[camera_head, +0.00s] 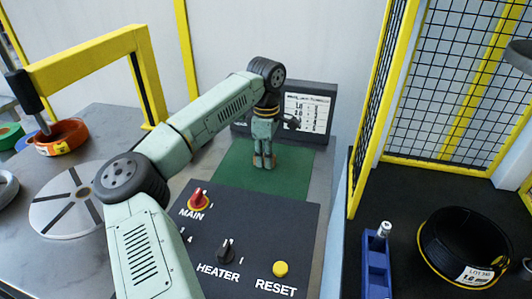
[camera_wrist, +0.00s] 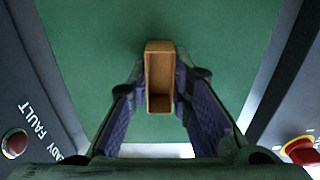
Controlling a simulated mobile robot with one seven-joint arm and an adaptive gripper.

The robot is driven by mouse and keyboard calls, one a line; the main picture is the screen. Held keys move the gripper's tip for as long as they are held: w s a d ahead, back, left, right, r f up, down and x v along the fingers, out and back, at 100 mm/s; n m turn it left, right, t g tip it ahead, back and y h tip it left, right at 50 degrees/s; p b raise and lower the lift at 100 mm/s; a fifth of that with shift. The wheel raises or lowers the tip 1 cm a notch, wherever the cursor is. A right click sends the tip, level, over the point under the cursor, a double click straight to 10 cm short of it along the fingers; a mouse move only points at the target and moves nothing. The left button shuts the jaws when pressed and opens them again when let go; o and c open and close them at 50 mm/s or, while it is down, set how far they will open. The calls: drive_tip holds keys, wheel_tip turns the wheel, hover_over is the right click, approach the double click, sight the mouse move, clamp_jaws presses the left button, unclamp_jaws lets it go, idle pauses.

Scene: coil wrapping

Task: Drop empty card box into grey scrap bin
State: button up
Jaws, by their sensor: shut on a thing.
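A small open-topped brown card box (camera_wrist: 160,47) shows in the wrist view between my fingers, and its inside looks empty. My gripper (camera_wrist: 160,97) is shut on its sides, above a green mat (camera_wrist: 90,35). In the head view my gripper (camera_head: 264,163) points down over the same mat (camera_head: 240,197), in front of a dark display panel; the box is too small and covered to make out clearly there. I see no grey scrap bin in either view.
A dark control panel (camera_head: 250,250) with red, black and yellow controls lies in front of the mat. A yellow frame (camera_head: 90,60) and slotted disc (camera_head: 70,205) stand left. At right are a yellow-edged mesh guard (camera_head: 455,80), a blue holder (camera_head: 376,262) and a black coil (camera_head: 445,240).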

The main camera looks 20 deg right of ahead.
drive_tip(key=shift+f, duration=0.1)
drive_tip(key=shift+f, duration=0.15)
drive_tip(key=o, duration=0.8)
